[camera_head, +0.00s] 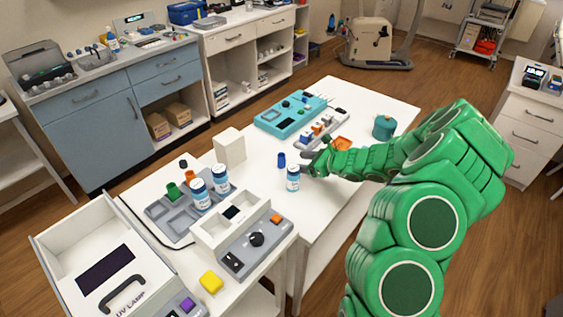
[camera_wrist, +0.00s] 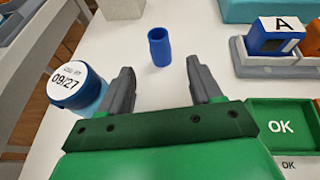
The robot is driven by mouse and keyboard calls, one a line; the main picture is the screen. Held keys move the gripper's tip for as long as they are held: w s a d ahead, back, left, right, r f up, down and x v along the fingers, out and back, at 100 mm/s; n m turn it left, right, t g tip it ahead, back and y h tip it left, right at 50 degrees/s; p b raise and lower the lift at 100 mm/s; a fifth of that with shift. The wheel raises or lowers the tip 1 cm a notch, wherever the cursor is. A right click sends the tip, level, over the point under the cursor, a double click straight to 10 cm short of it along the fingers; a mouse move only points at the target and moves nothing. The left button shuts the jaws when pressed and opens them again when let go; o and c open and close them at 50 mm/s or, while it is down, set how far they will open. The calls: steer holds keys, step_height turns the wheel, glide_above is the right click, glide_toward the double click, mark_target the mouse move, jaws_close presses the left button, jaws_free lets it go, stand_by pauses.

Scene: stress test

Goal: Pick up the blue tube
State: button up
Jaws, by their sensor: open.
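The blue tube (camera_head: 281,160) is a small open-topped cylinder standing upright on the white table (camera_head: 262,185). In the wrist view the blue tube (camera_wrist: 159,47) stands just beyond the fingertips, roughly midway between them. My gripper (camera_head: 309,162) is low over the table to the right of the tube. In the wrist view my gripper (camera_wrist: 160,68) has its two grey fingers spread with nothing between them. A blue bottle with a white label (camera_wrist: 75,88) is close to the left finger; it also shows in the head view (camera_head: 293,178).
A green tray marked OK (camera_wrist: 283,125) lies right of my gripper. A grey rack with a blue block (camera_wrist: 270,42) is at the upper right. A white box (camera_head: 230,147) stands behind the tube. Two more bottles (camera_head: 220,178) stand in a grey tray at left.

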mark_target(281, 160)
steer(key=x, duration=0.4)
steer(key=shift+w, duration=0.1)
steer(key=x, duration=0.4)
steer(key=shift+w+a+f, duration=0.25)
steer(key=shift+w+a, duration=0.05)
steer(key=shift+a, duration=0.25)
steer(key=c, duration=1)
steer(key=shift+r, duration=0.1)
steer(key=shift+c, duration=0.2)
